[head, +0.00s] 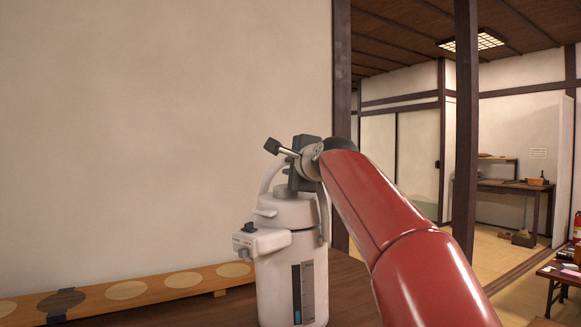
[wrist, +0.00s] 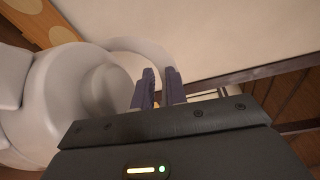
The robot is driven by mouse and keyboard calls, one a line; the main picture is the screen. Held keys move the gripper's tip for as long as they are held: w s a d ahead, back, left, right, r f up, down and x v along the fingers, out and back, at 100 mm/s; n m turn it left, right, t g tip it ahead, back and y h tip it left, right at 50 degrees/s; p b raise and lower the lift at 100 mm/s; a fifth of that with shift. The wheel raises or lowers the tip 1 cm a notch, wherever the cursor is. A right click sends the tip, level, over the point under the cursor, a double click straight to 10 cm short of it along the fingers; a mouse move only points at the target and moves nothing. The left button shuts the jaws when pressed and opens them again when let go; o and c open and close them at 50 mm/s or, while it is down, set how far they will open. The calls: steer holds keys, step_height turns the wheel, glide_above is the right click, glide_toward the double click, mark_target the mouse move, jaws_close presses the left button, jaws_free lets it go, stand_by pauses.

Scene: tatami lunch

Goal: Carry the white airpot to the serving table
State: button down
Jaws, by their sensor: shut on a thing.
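The white airpot (head: 285,262) is upright at the middle of the head view, with a level window on its front and a spout block at its left. Its base is cut off by the lower edge, so I cannot tell whether it touches the surface below. My gripper (head: 301,172) is above it, shut on its raised carrying handle (head: 268,178). In the wrist view the two fingers (wrist: 160,78) are close together at the white handle, and the airpot's pale body (wrist: 50,105) fills the left. I cannot tell which table is the serving table.
A wooden board with round inlays (head: 130,291) lies along the wall on a dark brown surface (head: 352,290). A dark post (head: 466,120) stands behind my arm. A desk (head: 510,187) is in the far room; a low dark table (head: 562,273) is at the right edge.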

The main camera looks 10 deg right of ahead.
steer(key=shift+s+r, duration=0.15)
steer(key=shift+r, duration=0.05)
steer(key=c, duration=1.3)
jaws_free()
steer(key=shift+c, duration=0.2)
steer(key=shift+f+b, duration=0.3)
steer(key=shift+f, duration=0.35)
steer(key=s+d+r+b, duration=0.1)
steer(key=s+r+b, duration=0.1)
steer(key=s, duration=0.6)
steer(key=s+f+n+g+h, duration=0.1)
steer(key=s+f+n+g, duration=0.2)
steer(key=s+f+n, duration=0.3)
steer(key=s+a+f+n+g, duration=0.1)
steer(key=s+f+n+g, duration=0.3)
steer(key=s+f, duration=1)
steer(key=s+f+n+g+h, duration=0.1)
steer(key=s+f+n+g, duration=0.3)
steer(key=f, duration=2.1)
steer(key=s+n, duration=0.4)
steer(key=s, duration=0.2)
steer(key=shift+s+a+h, duration=0.2)
steer(key=shift+a+h, duration=0.05)
steer(key=shift+h, duration=0.05)
